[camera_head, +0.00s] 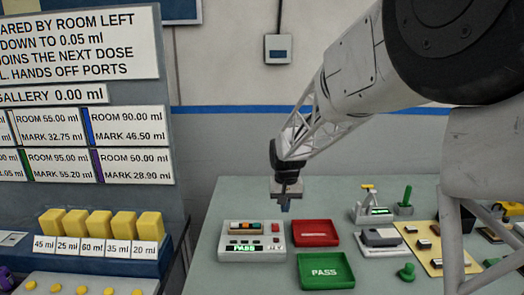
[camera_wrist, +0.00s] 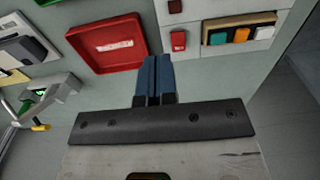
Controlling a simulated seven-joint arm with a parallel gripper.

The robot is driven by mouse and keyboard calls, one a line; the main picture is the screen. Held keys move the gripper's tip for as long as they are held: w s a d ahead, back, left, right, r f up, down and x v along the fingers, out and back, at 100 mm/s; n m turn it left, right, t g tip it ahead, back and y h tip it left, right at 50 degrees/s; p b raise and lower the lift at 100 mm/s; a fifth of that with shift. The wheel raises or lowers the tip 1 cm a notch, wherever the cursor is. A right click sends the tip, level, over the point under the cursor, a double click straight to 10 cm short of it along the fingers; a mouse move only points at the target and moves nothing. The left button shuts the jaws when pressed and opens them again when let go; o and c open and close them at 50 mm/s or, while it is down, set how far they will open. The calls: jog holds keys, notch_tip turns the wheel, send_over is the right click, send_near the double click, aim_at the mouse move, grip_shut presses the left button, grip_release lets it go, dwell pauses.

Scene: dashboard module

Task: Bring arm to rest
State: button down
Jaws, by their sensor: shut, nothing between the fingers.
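My gripper (camera_head: 285,205) hangs from the arm above the grey-green table, pointing down. In the wrist view its two blue fingers (camera_wrist: 154,75) are pressed together with nothing between them. In the head view it is just above the gap between the white dashboard module (camera_head: 252,240) and the red tray (camera_head: 315,233). The module has a lit green PASS display and coloured buttons along its top. In the wrist view the red tray (camera_wrist: 105,43) is left of the fingertips, and the module (camera_wrist: 235,32) is to their right. The fingers appear clear of both.
A green tray (camera_head: 325,271) marked PASS lies in front of the red one. A small scale-like device (camera_head: 371,208), a grey box (camera_head: 381,238) and a yellow board (camera_head: 432,250) with parts stand to the right. A sign panel with several yellow blocks (camera_head: 99,223) fills the left.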

jog(key=s+d+r+t, duration=0.1)
jog(key=s+d+r, duration=0.2)
jog(key=s, duration=0.7)
jog(key=s+d+r, duration=0.3)
jog(key=s, duration=0.7)
jog(key=s+d+r+t, duration=0.1)
jog(key=s+d+r, duration=0.2)
jog(key=s, duration=0.6)
jog(key=s+d+f, duration=0.2)
jog(key=s, duration=0.9)
jog(key=shift+s, duration=0.25)
jog(key=shift+r, duration=0.1)
